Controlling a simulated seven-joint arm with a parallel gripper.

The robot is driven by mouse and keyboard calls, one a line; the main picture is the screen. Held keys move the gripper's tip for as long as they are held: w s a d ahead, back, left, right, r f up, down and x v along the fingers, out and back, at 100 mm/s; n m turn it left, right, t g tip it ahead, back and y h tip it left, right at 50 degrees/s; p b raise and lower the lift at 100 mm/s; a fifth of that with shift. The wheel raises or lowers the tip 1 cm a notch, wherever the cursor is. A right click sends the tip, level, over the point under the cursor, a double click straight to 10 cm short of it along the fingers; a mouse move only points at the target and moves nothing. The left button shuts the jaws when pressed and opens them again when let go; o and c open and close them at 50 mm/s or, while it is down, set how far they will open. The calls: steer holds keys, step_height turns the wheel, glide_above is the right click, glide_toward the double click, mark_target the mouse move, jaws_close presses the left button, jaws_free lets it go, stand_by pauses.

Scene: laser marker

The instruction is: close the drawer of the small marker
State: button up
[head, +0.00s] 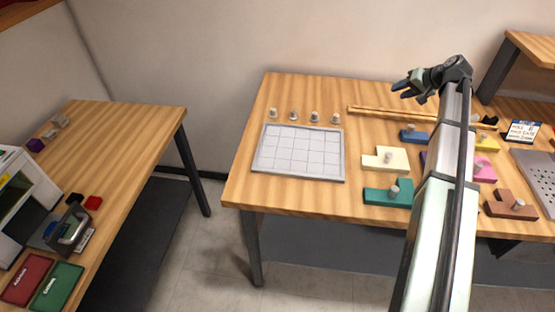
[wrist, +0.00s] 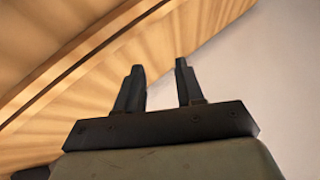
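A white box-shaped machine (head: 25,190) with a dark open front stands on the left table, cut by the left picture edge. It may be the small marker, but I cannot tell for sure. A small grey and black device (head: 68,228) stands right in front of it. I cannot make out clearly which part is the drawer. My gripper (head: 403,90) is above the back of the middle table, far to the right of the machine. In the wrist view my gripper (wrist: 159,67) has its two fingers apart with nothing between them.
The left table (head: 125,130) also bears a red box (head: 27,279), a green box (head: 57,286) and small items. A floor gap separates it from the middle table (head: 245,180), which bears a white grid tray (head: 299,151), coloured knobbed pieces and a wooden rail (head: 375,112).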

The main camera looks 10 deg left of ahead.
steer(key=s+a+f+y, duration=0.1)
steer(key=a, duration=0.7)
steer(key=s+a+f+n+g+y, duration=0.1)
steer(key=a, duration=0.6)
steer(key=s+a+f+y, duration=0.1)
steer(key=s+a, duration=0.1)
steer(key=a, duration=0.6)
steer(key=shift+a+n, duration=0.35)
steer(key=shift+n, duration=0.05)
steer(key=s+a+g+y, duration=0.1)
steer(key=s+a, duration=0.2)
steer(key=a, duration=0.4)
steer(key=s+a+f+n+g+y, duration=0.1)
steer(key=s+a, duration=0.3)
steer(key=a, duration=0.3)
steer(key=s+a+f+g+y, duration=0.1)
steer(key=s+a, duration=0.2)
steer(key=a, duration=0.4)
steer(key=shift+s+a+f, duration=0.1)
steer(key=shift+s+f, duration=0.05)
steer(key=shift+s, duration=0.1)
steer(key=s+a+f+n+g+y, duration=0.2)
steer(key=s+a+g, duration=0.2)
steer(key=s+a, duration=1.3)
steer(key=g, duration=0.5)
glide_toward(81, 229)
steer(key=shift+n+y, duration=0.3)
steer(key=shift+y, duration=0.1)
steer(key=x, duration=0.9)
steer(key=shift+f, duration=0.3)
